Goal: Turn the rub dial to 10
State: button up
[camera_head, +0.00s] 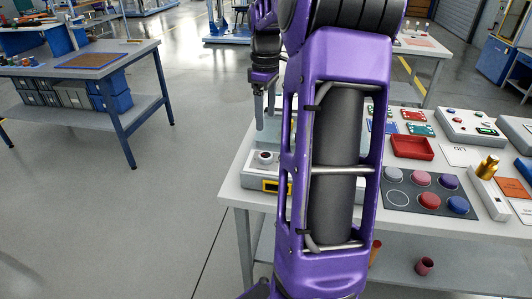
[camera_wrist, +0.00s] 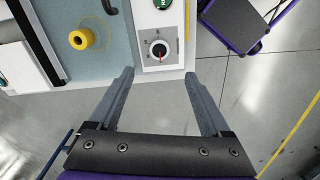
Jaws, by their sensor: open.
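The dial (camera_wrist: 159,50) shows in the wrist view as a round dark knob with a pale face, set in a white panel (camera_wrist: 154,68) near its edge. A red pointer mark on the knob points down and slightly right in that view. Scale marks surround it, but I cannot read them. My gripper (camera_wrist: 160,71) is open and empty, its two grey fingertips apart on either side of the panel's lower edge, below the dial in the picture. In the head view my gripper (camera_head: 265,108) hangs above a knob (camera_head: 265,157) on a pale box, apparently the same dial.
My purple arm hides part of the workbench (camera_head: 237,192). To the right are a red tray (camera_head: 412,147), a dark mat with several coloured discs (camera_head: 392,202), and a brass-coloured piece (camera_head: 488,167).

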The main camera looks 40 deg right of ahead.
aim_at(266, 155)
notch_tip(266, 155, down, 12)
jog(key=shift+f+b, duration=0.25)
jog(key=shift+b, duration=0.55)
grip_shut()
